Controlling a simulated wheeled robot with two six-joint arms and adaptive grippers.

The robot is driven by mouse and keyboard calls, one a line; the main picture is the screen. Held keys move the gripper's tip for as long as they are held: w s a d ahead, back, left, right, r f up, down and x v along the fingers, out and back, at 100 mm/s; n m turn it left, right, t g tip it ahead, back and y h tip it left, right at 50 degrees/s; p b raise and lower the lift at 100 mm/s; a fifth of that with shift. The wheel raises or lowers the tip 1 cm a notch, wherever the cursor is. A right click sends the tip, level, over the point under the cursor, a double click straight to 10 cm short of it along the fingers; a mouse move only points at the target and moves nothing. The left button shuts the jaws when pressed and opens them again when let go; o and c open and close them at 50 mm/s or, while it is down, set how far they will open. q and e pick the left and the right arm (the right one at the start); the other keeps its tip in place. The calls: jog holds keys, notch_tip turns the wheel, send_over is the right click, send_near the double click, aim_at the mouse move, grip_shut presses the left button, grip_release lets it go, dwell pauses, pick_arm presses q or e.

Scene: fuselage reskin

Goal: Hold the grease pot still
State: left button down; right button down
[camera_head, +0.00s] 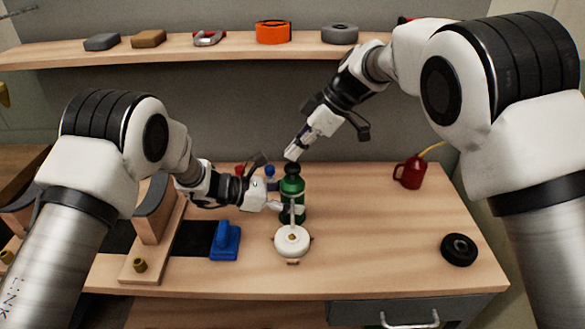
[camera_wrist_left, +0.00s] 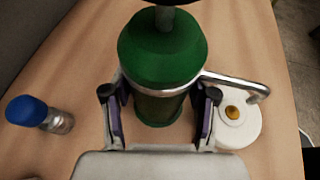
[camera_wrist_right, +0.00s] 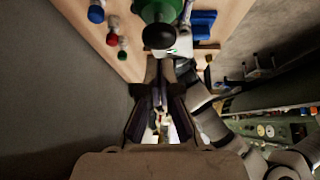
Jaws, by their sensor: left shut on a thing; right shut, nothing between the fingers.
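The grease pot is taken to be the green pot (camera_head: 292,198) with a black knob on a metal shaft; it stands upright on the bench. My left gripper (camera_head: 276,206) is shut around its body from the left. In the left wrist view, the fingers (camera_wrist_left: 160,108) lie on both sides of the green pot (camera_wrist_left: 160,52). My right gripper (camera_head: 292,153) is shut and empty, just above the black knob (camera_head: 292,169). In the right wrist view, its fingers (camera_wrist_right: 161,88) point toward the knob (camera_wrist_right: 158,37); I cannot tell whether they touch it.
A round white part (camera_head: 292,241) with a brass centre is close in front of the pot. A blue tool (camera_head: 225,240) lies left, a blue-capped bottle (camera_head: 270,178) behind. A red can (camera_head: 410,172) and black wheel (camera_head: 459,249) are right, with clear bench between.

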jog(key=shift+f, duration=0.1)
dwell(0.3)
jog(key=shift+f, duration=1.2)
jog(key=shift+r, duration=1.3)
jog(key=shift+f, duration=1.25)
jog(key=shift+r, duration=1.25)
